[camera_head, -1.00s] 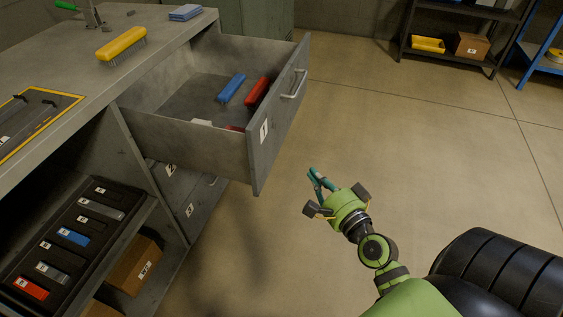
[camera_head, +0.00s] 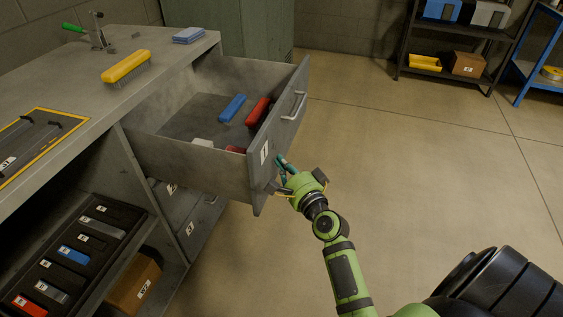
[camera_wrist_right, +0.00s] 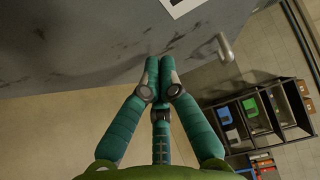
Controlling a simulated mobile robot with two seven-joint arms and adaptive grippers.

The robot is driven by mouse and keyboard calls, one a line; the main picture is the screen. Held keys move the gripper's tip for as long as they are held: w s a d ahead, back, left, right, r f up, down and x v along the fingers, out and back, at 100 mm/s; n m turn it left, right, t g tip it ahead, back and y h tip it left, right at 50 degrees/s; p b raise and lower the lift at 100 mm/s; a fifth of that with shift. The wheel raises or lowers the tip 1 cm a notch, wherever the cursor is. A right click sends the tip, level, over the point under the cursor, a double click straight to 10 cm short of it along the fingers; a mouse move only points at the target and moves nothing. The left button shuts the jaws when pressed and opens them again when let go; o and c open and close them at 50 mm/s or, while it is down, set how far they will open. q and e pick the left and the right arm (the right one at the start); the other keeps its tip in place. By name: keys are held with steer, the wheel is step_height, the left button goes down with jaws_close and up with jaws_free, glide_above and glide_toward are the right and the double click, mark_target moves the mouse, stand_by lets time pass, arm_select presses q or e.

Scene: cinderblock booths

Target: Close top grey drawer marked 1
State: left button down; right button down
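The top grey drawer (camera_head: 200,157), marked 1 on its front, is pulled well out of the workbench. Blue and red blocks and a pale item lie inside it. My right gripper (camera_head: 283,163) is at the outer face of the drawer front, below the metal handle (camera_head: 291,106). In the right wrist view, its teal fingers (camera_wrist_right: 160,68) are closed together with nothing between them and point at the grey drawer front (camera_wrist_right: 80,45). I cannot tell if the tips touch it. The handle also shows there (camera_wrist_right: 225,48). My left gripper is out of view.
A yellow brush (camera_head: 127,67) and a blue stack (camera_head: 188,35) lie on the bench top (camera_head: 60,85). More grey drawers (camera_head: 200,220) sit below, shut. A dark shelf unit (camera_head: 440,75) stands far right. The floor right of the drawer is clear.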

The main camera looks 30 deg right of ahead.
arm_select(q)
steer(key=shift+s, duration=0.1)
arm_select(e)
steer(key=shift+w+a, duration=0.15)
steer(key=shift+w, duration=0.1)
